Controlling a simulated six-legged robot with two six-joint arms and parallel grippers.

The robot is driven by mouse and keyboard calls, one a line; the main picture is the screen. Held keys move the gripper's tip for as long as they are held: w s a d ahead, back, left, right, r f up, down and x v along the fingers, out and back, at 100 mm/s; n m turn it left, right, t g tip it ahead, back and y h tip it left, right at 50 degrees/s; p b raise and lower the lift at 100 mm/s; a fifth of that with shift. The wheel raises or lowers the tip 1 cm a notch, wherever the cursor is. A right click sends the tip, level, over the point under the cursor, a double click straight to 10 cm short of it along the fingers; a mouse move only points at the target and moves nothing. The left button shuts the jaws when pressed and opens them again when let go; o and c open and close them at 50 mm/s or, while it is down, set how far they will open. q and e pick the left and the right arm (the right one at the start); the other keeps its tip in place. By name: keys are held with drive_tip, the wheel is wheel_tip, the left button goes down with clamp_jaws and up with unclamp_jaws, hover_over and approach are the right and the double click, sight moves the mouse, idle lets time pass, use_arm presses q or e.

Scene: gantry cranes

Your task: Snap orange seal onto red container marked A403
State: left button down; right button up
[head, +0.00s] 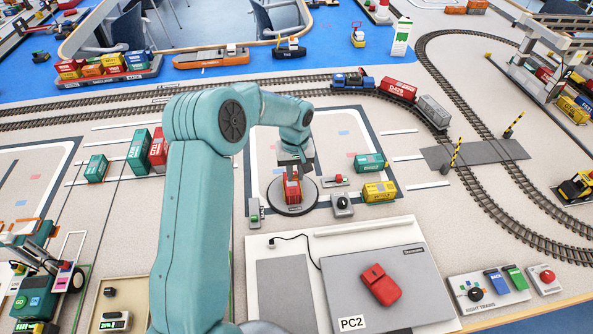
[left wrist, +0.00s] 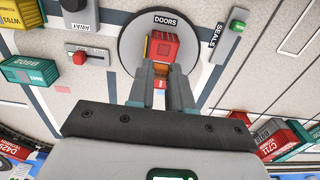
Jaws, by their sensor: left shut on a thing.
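A red container (head: 292,190) stands on a round grey turntable (head: 283,209) in the middle of the head view; its marking is too small to read. In the left wrist view the red container (left wrist: 166,46) is on the disc labelled DOORS (left wrist: 135,50). My left gripper (head: 293,170) points down at the container's end. In the left wrist view its fingers (left wrist: 162,78) are shut on a small orange piece, the orange seal (left wrist: 162,70), right against or very near the container. Whether the seal touches the container cannot be told. My right gripper is not in view.
A SEALS box with a green button (left wrist: 237,26) stands beside the turntable. A black knob box (head: 342,205), a red-button box (head: 335,181), a yellow container (head: 379,191) and a green container (head: 369,163) are to the right.

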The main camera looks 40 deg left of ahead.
sight(294, 180)
use_arm(q)
drive_tip(key=shift+s+a+f, duration=0.2)
drive_tip(key=shift+s+a, duration=0.1)
drive_tip(key=shift+s, duration=0.05)
drive_tip(key=shift+s+a+f, duration=0.1)
drive_tip(key=shift+s+f, duration=0.1)
drive_tip(key=shift+f, duration=0.1)
drive_tip(key=f+b, duration=0.1)
drive_tip(key=f, duration=0.1)
drive_tip(key=f+b, duration=0.1)
drive_tip(key=shift+w+f+b, duration=0.3)
drive_tip(key=shift+b, duration=0.05)
drive_tip(key=shift+s+f, duration=0.1)
drive_tip(key=shift+s, duration=0.05)
drive_tip(key=shift+w+d, duration=0.25)
drive_tip(key=shift+w, duration=0.05)
drive_tip(key=shift+s+a, duration=0.15)
drive_tip(key=shift+s, duration=0.1)
drive_tip(key=shift+w+f+b, duration=0.1)
drive_tip(key=shift+w+b, duration=0.1)
drive_tip(key=shift+b, duration=0.2)
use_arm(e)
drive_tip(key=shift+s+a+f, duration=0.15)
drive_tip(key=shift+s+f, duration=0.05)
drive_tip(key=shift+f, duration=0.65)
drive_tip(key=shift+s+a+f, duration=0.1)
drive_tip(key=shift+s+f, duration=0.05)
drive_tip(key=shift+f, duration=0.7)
use_arm(q)
drive_tip(key=shift+w, duration=0.1)
